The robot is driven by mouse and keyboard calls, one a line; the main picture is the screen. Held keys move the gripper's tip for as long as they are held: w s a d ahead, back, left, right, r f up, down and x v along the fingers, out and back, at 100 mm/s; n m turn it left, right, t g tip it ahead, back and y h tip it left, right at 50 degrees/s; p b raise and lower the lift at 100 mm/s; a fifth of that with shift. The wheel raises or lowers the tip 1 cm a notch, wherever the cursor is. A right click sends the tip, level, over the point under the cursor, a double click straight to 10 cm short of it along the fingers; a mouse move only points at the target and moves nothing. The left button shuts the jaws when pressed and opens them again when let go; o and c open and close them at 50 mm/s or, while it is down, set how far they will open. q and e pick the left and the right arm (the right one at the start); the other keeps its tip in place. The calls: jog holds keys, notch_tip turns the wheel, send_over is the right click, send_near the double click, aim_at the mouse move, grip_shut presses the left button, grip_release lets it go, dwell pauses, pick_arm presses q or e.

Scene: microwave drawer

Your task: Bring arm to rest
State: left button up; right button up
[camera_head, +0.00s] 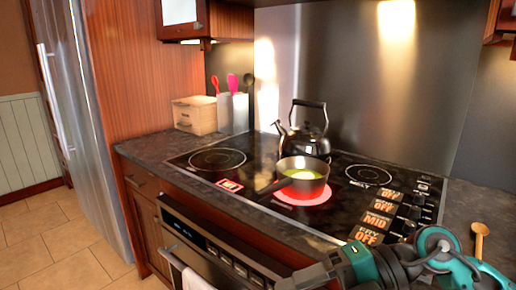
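My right arm (450,262), teal and dark grey, reaches in at the bottom right, in front of the cooktop's front edge. A dark grey part at its left end looks like my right gripper (308,277). It is cut by the bottom edge of the picture, and its fingers cannot be made out. No object is seen in it. My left arm and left gripper are not in view.
A pot (303,186) with green contents stands on a glowing red burner of the black cooktop (240,185). A kettle (305,140) stands behind it. A wooden spoon (479,240) lies at the right. A towel (195,280) hangs on the oven front.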

jog(key=w+a+r+m+t+y, duration=0.1)
jog(key=w+m+t+y, duration=0.15)
jog(key=m+t, duration=0.25)
jog(key=w+r+m+t+y, duration=0.1)
jog(key=m+t+y, duration=0.3)
jog(key=m, duration=0.1)
jog(key=w+d+f+m+t+h, duration=0.3)
jog(key=d+f+m+t+h, duration=0.2)
jog(key=f+m+t+h, duration=0.35)
jog(key=s+d+f+m+g+h, duration=0.2)
jog(key=s+f+m+h, duration=0.3)
jog(key=f, duration=0.6)
jog(key=s+d+f+m+g+h, duration=0.3)
jog(key=s+f+m, duration=0.3)
jog(key=f, duration=0.5)
jog(key=shift+s+d+f+m+h, duration=0.15)
jog(key=shift+s+d+m+h, duration=0.15)
jog(key=shift+d+m+h, duration=0.5)
